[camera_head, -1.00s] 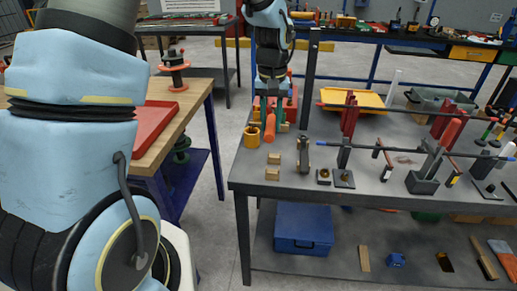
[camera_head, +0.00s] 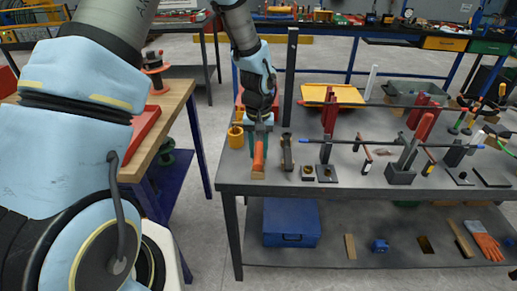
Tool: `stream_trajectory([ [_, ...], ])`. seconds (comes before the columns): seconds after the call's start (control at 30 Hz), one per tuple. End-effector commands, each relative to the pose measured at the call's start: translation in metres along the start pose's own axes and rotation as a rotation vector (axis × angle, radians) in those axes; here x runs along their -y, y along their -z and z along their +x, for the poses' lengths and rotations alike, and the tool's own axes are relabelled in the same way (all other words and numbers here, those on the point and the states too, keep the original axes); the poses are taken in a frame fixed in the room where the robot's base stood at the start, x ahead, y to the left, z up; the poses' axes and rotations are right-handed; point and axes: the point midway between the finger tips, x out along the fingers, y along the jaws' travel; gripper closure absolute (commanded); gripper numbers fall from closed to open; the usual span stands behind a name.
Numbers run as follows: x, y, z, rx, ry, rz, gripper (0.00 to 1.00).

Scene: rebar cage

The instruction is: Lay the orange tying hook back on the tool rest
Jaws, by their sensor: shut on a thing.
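My gripper (camera_head: 260,133) points down over the left part of the grey workbench and is shut on the orange tying hook. The hook's orange handle (camera_head: 259,156) sticks out from the jaws toward the camera. Its metal end is hidden behind the gripper. A small wooden block (camera_head: 258,176), which looks like the near support of the tool rest, shows just below the handle's near end. The rest's other block is hidden by the handle and gripper. I cannot tell whether the handle touches the block.
A yellow ring-shaped part (camera_head: 236,138) stands close left of the gripper. A dark upright tool (camera_head: 287,153) stands close right. Black stands holding rebar (camera_head: 400,172) fill the right side. A yellow tray (camera_head: 332,95) lies behind. The bench's front left corner is clear.

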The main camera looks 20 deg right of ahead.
Motion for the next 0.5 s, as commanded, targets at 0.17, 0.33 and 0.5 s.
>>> stream_trajectory([
  [0.17,0.000,0.000,0.003,0.000,0.000,0.000,1.00],
  [0.33,0.000,0.000,0.008,0.000,0.000,0.000,1.00],
  [0.5,0.000,0.000,0.009,0.000,0.000,0.000,0.60],
])
